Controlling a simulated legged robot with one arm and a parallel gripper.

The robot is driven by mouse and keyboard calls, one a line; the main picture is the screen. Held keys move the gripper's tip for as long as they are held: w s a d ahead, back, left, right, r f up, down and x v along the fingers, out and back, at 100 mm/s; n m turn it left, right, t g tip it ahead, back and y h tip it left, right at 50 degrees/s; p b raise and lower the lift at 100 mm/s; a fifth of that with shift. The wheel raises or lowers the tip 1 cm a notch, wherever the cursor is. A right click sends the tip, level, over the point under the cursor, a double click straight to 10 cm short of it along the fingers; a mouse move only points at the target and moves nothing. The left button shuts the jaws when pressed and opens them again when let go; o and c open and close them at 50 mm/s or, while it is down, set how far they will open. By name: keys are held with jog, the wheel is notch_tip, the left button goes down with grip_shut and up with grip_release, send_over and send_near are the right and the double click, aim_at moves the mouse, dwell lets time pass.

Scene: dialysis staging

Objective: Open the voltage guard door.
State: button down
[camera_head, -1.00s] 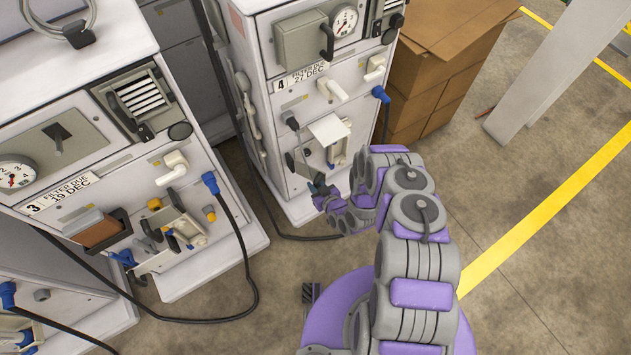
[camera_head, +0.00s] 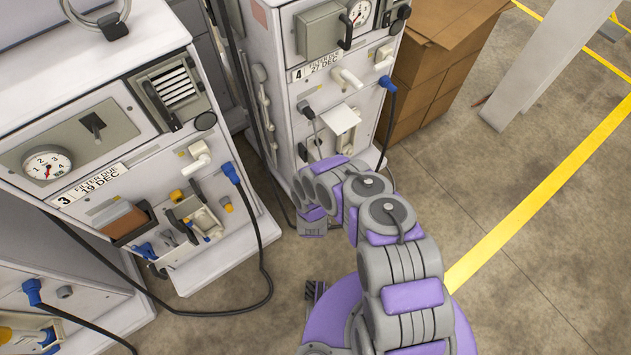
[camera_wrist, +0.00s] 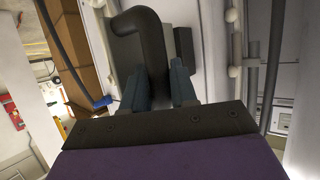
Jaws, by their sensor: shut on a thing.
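My gripper (camera_wrist: 157,82) has its two teal fingers on either side of a dark, bent handle (camera_wrist: 148,35) in the wrist view and is shut on it. The handle stands out from a pale panel of a machine. No label shows there, so I cannot tell from the lettering whether this is the voltage guard door. In the head view my arm reaches to the lower front of machine 4 (camera_head: 348,80). My own arm hides the fingertips, the held handle and part of that lower front.
Machine 3 (camera_head: 160,152) stands at the left with a black cable (camera_head: 266,262) looping to the floor. Cardboard boxes (camera_head: 432,65) stand right of machine 4. A blue plug (camera_head: 387,84) and cable hang on its right side.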

jog(key=shift+a, duration=0.25)
jog(key=c, duration=1.2)
grip_release()
jog(key=p+v, duration=0.3)
jog(key=v, duration=1.4)
jog(key=shift+s+p, duration=0.2)
jog(key=shift+p, duration=0.15)
jog(key=shift+a, duration=0.1)
